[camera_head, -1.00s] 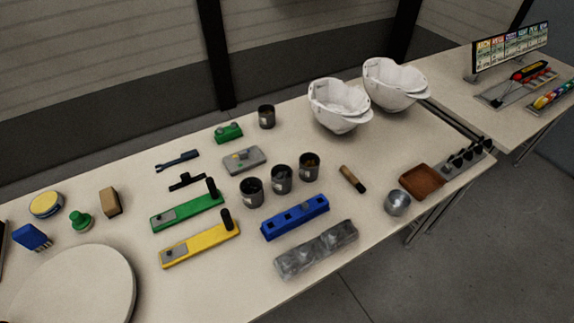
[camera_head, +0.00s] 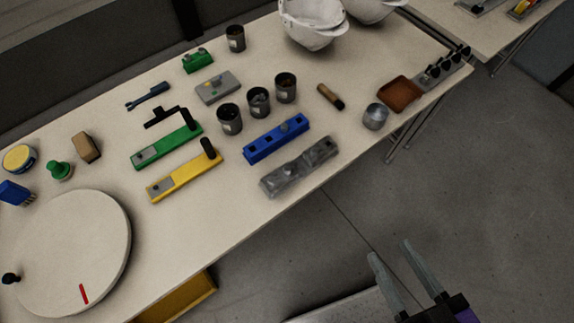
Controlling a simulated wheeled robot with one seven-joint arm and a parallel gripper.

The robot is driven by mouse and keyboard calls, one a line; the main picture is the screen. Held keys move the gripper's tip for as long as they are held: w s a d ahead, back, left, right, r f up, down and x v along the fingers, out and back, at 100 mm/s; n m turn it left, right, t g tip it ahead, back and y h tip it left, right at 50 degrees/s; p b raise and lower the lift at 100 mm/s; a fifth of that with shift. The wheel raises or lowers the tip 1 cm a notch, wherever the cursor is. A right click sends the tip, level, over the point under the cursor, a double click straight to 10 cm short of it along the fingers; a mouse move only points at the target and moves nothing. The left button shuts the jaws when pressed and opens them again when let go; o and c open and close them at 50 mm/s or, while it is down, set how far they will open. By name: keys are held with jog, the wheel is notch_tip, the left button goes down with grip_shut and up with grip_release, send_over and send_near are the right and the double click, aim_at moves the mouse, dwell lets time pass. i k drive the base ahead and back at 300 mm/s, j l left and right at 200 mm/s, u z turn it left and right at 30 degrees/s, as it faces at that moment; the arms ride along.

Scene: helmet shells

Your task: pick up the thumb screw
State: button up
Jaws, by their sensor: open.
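I cannot make out a thumb screw for certain. Three dark cups (camera_head: 229,121) (camera_head: 259,102) (camera_head: 286,88) stand mid-table with small contents too tiny to tell apart. A fourth dark cup (camera_head: 236,38) stands farther back. A grey plate (camera_head: 216,87) carries a small part on top. My gripper (camera_head: 391,252) is at the lower right, over the floor in front of the table. Its two fingers are apart with nothing between them, well away from the cups and the other tabletop things.
Green (camera_head: 166,146) and yellow (camera_head: 184,176) bars with dark posts, a blue block (camera_head: 276,139) and a grey clear-looking block (camera_head: 300,166) lie in front. A brown tray (camera_head: 399,94), a metal cup (camera_head: 375,117), white helmet shells (camera_head: 313,25) and a round turntable (camera_head: 72,240) surround them.

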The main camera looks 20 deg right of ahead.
aim_at(285, 127)
jog(key=u, duration=0.35)
jog(key=l+u, duration=0.2)
jog(key=u, duration=0.2)
jog(key=i+l+u, duration=0.1)
jog(key=u, duration=0.25)
jog(key=l+u, duration=0.5)
jog(key=u, duration=0.3)
jog(key=k+l+u, duration=0.1)
jog(key=l, duration=0.25)
jog(key=k+l+u, duration=0.1)
jog(key=l, duration=0.25)
jog(key=k+l, duration=0.2)
jog(key=l, duration=0.15)
jog(key=k+l+u, duration=0.15)
jog(key=l, duration=0.2)
